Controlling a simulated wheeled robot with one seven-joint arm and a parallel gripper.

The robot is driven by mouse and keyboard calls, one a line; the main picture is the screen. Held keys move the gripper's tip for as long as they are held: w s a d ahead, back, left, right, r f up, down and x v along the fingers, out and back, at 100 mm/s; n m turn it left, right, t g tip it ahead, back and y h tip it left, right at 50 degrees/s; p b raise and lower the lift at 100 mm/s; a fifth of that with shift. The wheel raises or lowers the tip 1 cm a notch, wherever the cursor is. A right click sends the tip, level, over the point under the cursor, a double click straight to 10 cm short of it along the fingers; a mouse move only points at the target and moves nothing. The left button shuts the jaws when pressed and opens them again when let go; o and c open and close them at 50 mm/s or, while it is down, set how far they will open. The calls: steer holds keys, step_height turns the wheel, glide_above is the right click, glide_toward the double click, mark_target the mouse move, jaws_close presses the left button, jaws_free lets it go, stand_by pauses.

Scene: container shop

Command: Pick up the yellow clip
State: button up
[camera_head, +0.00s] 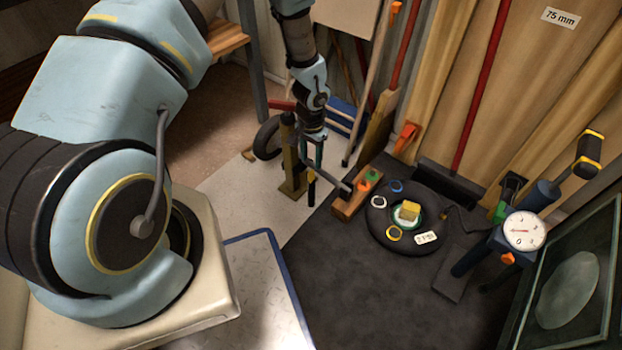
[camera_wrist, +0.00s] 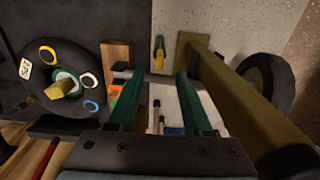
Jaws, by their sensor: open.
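A small yellow clip-like piece with a dark lower part (camera_head: 311,184) is upright by the left edge of the dark worktop. It also shows in the wrist view (camera_wrist: 159,56), beyond my fingertips and roughly in line with the gap between them. My gripper (camera_head: 313,158) is above it, pointing down. In the wrist view my gripper (camera_wrist: 161,76) has its two green fingers spread apart with no object held between them. The fingertips look apart from the yellow piece.
A wooden block (camera_head: 347,206) with coloured pieces stands right of my gripper. A round black disc (camera_head: 380,220) carries rings and a yellow block (camera_head: 409,210). An olive post (camera_head: 290,165) stands close left of my gripper. A gauge (camera_head: 524,231) stands right; the front worktop is clear.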

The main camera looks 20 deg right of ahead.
mark_target(312, 171)
steer(key=shift+f+b, duration=1.05)
steer(key=shift+f, duration=2.55)
steer(key=shift+c, duration=0.2)
